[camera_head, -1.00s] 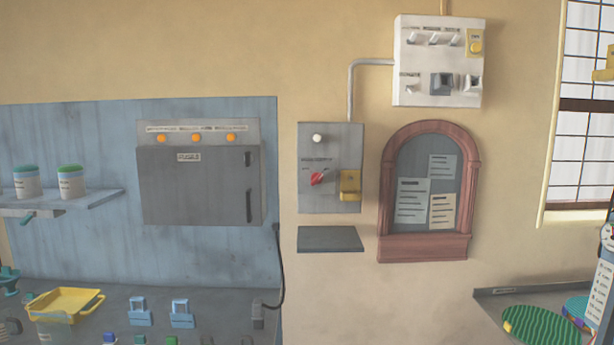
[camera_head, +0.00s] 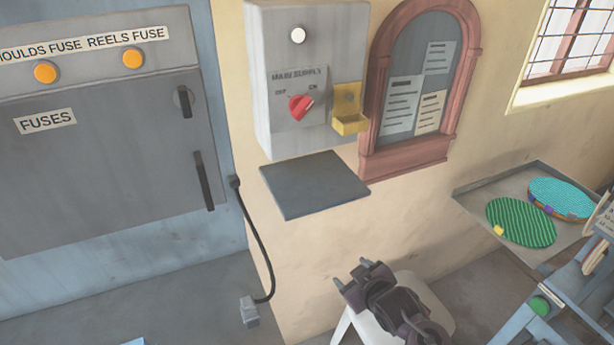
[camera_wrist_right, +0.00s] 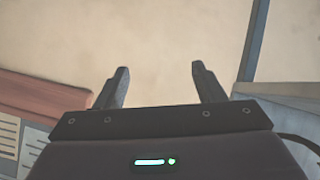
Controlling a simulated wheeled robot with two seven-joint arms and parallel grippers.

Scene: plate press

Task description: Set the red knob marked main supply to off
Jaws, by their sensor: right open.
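The red knob (camera_head: 301,107) sits on the front of a grey wall box (camera_head: 268,90), under the words MAIN SUPPLY. OFF is marked to its upper left and ON to its upper right. Its pale pointer edge appears turned toward the ON side. My right gripper (camera_head: 352,274) is low in the head view, below the knob and the grey shelf, well apart from both. It is open and empty. In the right wrist view its two fingers (camera_wrist_right: 160,85) stand apart in front of bare wall. My left gripper is not in view.
A yellow bracket (camera_head: 349,115) is fixed right of the knob. A grey shelf (camera_head: 314,186) juts out below the box. A grey FUSES cabinet (camera_head: 100,150) is at left, an arched notice board (camera_head: 420,90) at right. A tray (camera_head: 480,187) holds round green and blue items.

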